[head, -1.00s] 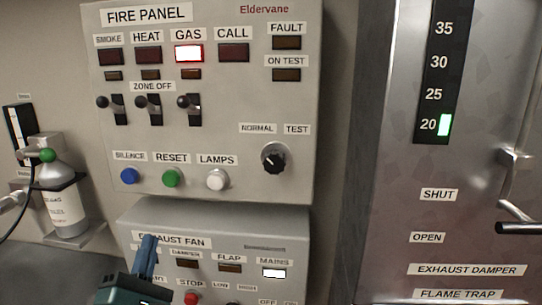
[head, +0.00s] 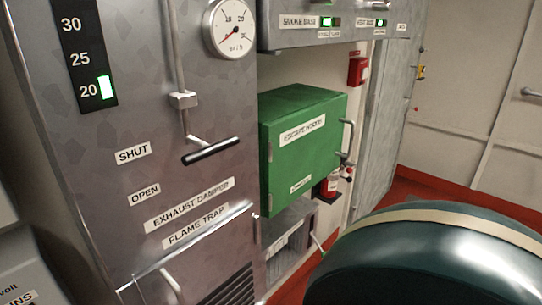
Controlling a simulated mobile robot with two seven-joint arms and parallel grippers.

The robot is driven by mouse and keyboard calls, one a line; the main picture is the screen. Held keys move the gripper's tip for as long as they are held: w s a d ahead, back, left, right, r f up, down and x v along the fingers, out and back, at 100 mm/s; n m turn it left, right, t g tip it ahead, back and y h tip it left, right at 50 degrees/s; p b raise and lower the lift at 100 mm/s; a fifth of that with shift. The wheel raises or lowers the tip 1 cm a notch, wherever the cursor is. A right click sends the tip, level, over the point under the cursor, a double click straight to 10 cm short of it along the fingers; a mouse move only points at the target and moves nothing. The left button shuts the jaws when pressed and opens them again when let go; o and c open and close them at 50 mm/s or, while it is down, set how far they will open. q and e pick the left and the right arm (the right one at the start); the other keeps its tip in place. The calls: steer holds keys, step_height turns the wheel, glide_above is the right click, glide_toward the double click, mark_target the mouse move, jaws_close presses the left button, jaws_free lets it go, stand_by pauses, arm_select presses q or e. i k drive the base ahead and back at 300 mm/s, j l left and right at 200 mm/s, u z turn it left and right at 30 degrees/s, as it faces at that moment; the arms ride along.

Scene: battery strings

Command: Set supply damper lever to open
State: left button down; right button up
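No lever labelled supply damper shows in the head view. A lever with a black bar handle (head: 211,151) is on the grey metal cabinet (head: 95,215), joined to a vertical rod (head: 175,60). It sits near the labels SHUT (head: 133,153), OPEN (head: 145,195) and EXHAUST DAMPER (head: 190,205). The handle is closest in height to the SHUT label. Neither of my grippers shows. A large dark green rounded part of my own arm covers the lower right corner and hides what is behind it.
A round gauge (head: 231,28) is on the cabinet's upper part. A flame trap handle (head: 195,243) crosses the cabinet low down. Red floor shows at the right.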

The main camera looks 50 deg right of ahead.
mark_target(323, 253)
steer(key=j+z, duration=0.1)
steer(key=z, duration=0.35)
steer(key=k+z, duration=0.1)
steer(key=z, duration=0.75)
steer(key=k+z, duration=0.15)
steer(key=z, duration=0.25)
steer(key=k+z, duration=0.1)
steer(key=z, duration=0.35)
steer(key=i+l, duration=0.1)
steer(key=l, duration=0.25)
steer(key=l+z, duration=0.1)
steer(key=l, duration=0.2)
steer(key=i+l+z, duration=0.1)
steer(key=l, duration=0.25)
steer(key=i+l, duration=0.2)
steer(key=k+l+z, duration=0.05)
steer(key=l, duration=0.05)
